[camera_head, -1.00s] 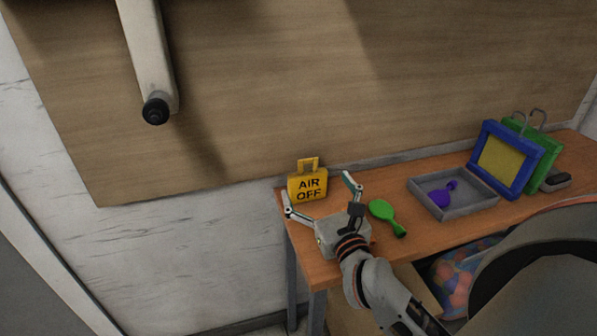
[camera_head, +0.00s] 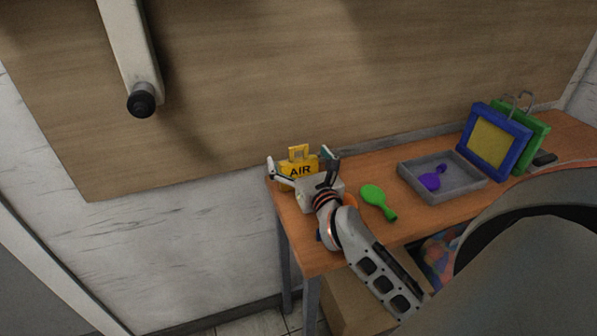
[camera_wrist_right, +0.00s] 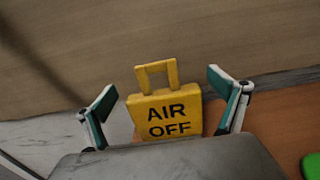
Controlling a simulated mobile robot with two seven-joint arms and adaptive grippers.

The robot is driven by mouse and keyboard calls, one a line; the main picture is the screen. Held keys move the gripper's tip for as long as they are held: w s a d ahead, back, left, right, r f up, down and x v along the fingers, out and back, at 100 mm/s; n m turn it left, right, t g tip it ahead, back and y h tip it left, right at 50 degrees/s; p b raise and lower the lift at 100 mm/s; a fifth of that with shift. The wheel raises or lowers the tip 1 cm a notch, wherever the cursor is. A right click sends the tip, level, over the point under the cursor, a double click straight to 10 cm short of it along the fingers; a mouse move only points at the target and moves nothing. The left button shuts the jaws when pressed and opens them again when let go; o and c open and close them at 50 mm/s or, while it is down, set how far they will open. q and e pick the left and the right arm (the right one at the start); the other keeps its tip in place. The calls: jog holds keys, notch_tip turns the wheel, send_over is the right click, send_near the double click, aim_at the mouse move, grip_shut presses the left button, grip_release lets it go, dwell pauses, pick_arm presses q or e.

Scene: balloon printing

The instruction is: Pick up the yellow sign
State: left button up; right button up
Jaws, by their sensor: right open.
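The yellow sign (camera_head: 299,168) stands at the left end of the table, with a handle loop on top. Its lower part is hidden behind my right gripper in the head view, so only "AIR" reads there. In the right wrist view the sign (camera_wrist_right: 166,112) reads "AIR OFF" and is upright, slightly tilted in the picture. My right gripper (camera_head: 302,168) is open, with one finger on each side of the sign. In the wrist view its fingers (camera_wrist_right: 168,110) stand wide, with visible gaps to the sign's edges. My left gripper is not in view.
A blue frame with yellow mesh (camera_head: 494,140) and a green frame (camera_head: 537,139) stand farther right. A wall lies behind.

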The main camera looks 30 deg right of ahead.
jog(key=c, duration=1.5)
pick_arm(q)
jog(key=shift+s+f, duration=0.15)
pick_arm(e)
notch_tip(320, 180, up, 12)
jog(key=shift+p, duration=1.1)
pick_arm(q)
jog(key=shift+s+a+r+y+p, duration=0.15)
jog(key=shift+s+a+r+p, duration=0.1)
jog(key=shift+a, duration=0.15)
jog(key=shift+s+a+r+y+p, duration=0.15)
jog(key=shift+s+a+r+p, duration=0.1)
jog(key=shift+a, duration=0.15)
pick_arm(e)
notch_tip(320, 180, up, 8)
